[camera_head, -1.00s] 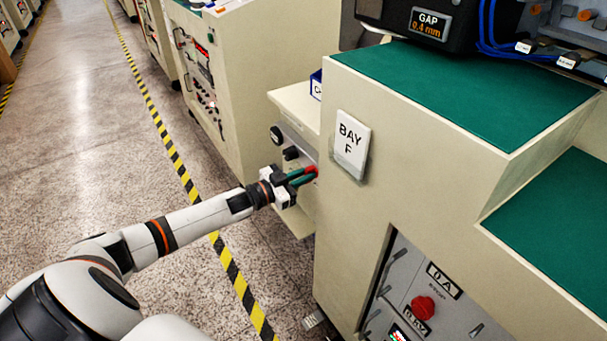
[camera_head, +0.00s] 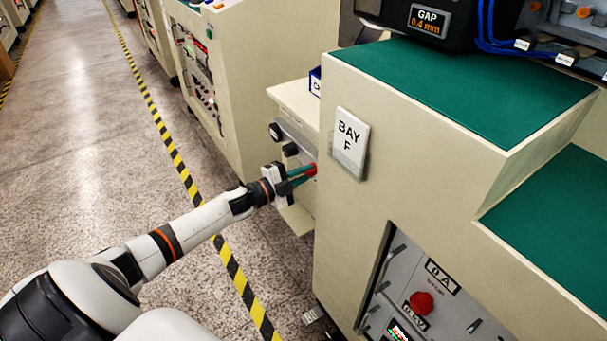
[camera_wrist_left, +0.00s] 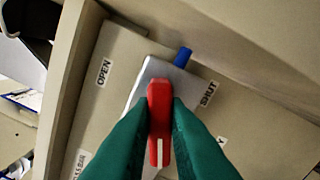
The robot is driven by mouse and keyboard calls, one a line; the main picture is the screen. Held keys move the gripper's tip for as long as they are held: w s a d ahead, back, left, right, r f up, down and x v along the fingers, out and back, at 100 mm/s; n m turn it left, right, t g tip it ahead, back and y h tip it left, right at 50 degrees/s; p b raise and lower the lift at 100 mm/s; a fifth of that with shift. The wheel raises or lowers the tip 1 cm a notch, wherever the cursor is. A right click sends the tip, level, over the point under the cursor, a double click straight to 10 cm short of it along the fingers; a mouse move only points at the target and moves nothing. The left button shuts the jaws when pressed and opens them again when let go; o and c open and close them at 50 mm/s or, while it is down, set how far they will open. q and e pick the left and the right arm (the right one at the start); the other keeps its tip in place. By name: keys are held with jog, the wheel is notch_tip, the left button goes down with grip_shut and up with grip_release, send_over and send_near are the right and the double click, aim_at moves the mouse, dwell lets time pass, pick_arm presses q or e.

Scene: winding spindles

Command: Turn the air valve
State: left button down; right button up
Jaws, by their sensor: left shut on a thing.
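The air valve has a red handle (camera_wrist_left: 160,105) with a white stripe at its near end. It sits over a grey metal body (camera_wrist_left: 150,72) with a blue fitting (camera_wrist_left: 183,57) at its top. An OPEN label (camera_wrist_left: 104,72) lies to the left of the handle and a SHUT label (camera_wrist_left: 208,93) to the right. My left gripper (camera_head: 307,171) is shut on the red handle, its green fingers on either side of it in the wrist view. In the head view only a little of the red handle (camera_head: 313,169) shows beside the cabinet edge. My right gripper is not in view.
The beige cabinet (camera_head: 400,150) with the BAY F sign (camera_head: 350,138) stands close to the right of my left gripper. Dark knobs (camera_head: 290,149) sit on the panel behind it. The aisle floor (camera_head: 90,130) to the left is clear.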

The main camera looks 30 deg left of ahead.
pick_arm(q)
jog(key=shift+f+m, duration=0.1)
jog(key=shift+m, duration=0.4)
jog(key=shift+f+m+b, duration=0.1)
jog(key=shift+m+b, duration=0.55)
jog(key=shift+m, duration=1.35)
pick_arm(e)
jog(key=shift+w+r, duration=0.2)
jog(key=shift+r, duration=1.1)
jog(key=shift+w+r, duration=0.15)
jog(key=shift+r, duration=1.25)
pick_arm(q)
jog(key=c, duration=1.4)
grip_release()
jog(key=shift+c, duration=0.2)
